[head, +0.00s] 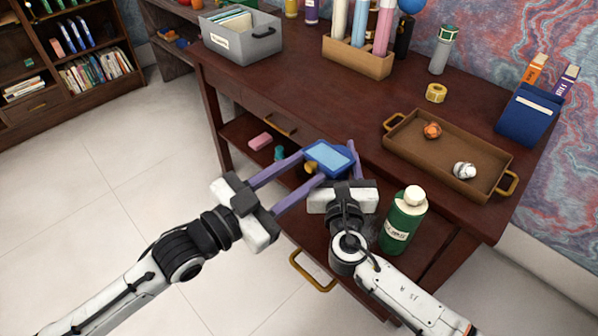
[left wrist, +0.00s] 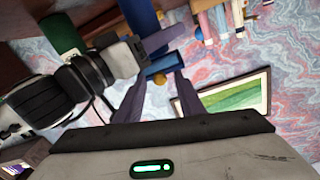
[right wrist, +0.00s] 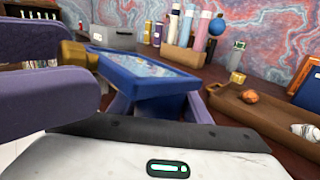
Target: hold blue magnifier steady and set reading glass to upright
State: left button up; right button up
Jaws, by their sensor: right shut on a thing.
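The blue magnifier (head: 329,158) has a blue rectangular frame around a pale reading glass (right wrist: 145,66). A gold knob (right wrist: 78,55) sticks out from the magnifier's side and also shows in the left wrist view (left wrist: 160,78). My left gripper (head: 313,169) is open, its fingers spread on either side of the knob. I cannot tell whether they touch it. The glass looks tilted.
A green bottle (head: 403,222) stands close to my right wrist. A brown tray (head: 480,172) with two small items is on the desk at right. A grey box (head: 248,42) and a holder of tubes (head: 357,62) stand behind. The desktop's left-middle part is clear.

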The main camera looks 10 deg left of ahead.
pick_arm(q)
grip_shut()
jog(key=shift+r, duration=0.15)
